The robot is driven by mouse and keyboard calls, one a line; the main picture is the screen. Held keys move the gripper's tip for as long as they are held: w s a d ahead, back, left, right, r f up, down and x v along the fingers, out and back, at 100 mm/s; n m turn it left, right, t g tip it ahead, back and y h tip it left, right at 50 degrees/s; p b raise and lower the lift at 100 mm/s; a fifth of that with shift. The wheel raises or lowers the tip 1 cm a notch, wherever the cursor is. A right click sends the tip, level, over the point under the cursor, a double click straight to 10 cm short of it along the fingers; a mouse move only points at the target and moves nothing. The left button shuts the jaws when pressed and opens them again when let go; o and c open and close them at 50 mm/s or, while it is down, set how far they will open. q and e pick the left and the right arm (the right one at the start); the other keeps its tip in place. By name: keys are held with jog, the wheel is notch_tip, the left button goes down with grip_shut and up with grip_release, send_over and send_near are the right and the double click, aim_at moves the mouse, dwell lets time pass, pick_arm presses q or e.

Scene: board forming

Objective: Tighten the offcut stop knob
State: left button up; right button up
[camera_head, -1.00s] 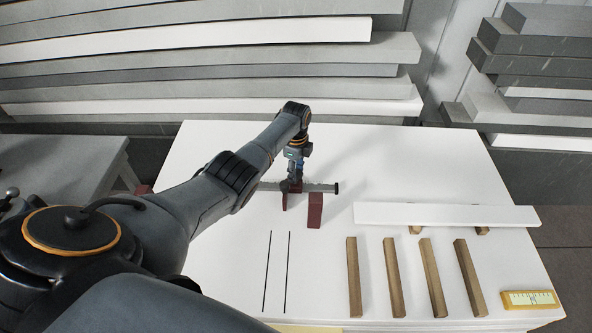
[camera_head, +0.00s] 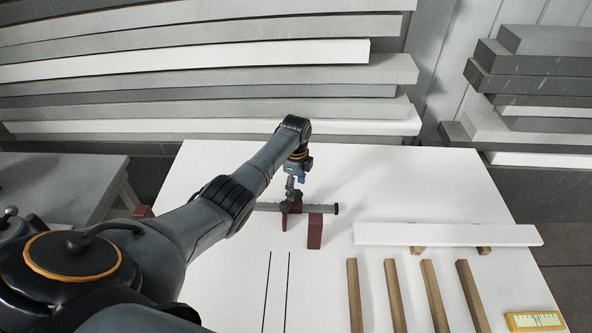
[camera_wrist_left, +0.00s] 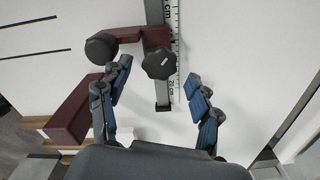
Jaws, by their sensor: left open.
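The scaled rail shows in the head view (camera_head: 265,207) and the left wrist view (camera_wrist_left: 162,104). A dark-red stop body (camera_wrist_left: 131,34) sits across it in the wrist view. A dark lobed knob (camera_wrist_left: 162,64) is on the stop over the rail; a rounder dark knob (camera_wrist_left: 101,47) is at the stop's left end. My left gripper, in the wrist view (camera_wrist_left: 157,84) and the head view (camera_head: 295,184), is open and empty. Its blue-padded fingers appear either side of the lobed knob, with no clear contact. Whether the knob is tight cannot be seen. My right gripper is out of view.
Several wooden strips (camera_head: 393,295) lie at front right, below a white board (camera_head: 447,234) on wooden supports. A yellow gauge (camera_head: 534,321) lies at the corner. The white table's (camera_head: 420,180) back right is clear.

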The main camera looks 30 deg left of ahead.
aim_at(296, 193)
pick_arm(q)
notch_tip(296, 193, up, 10)
jog(key=shift+f, duration=0.15)
dwell(0.6)
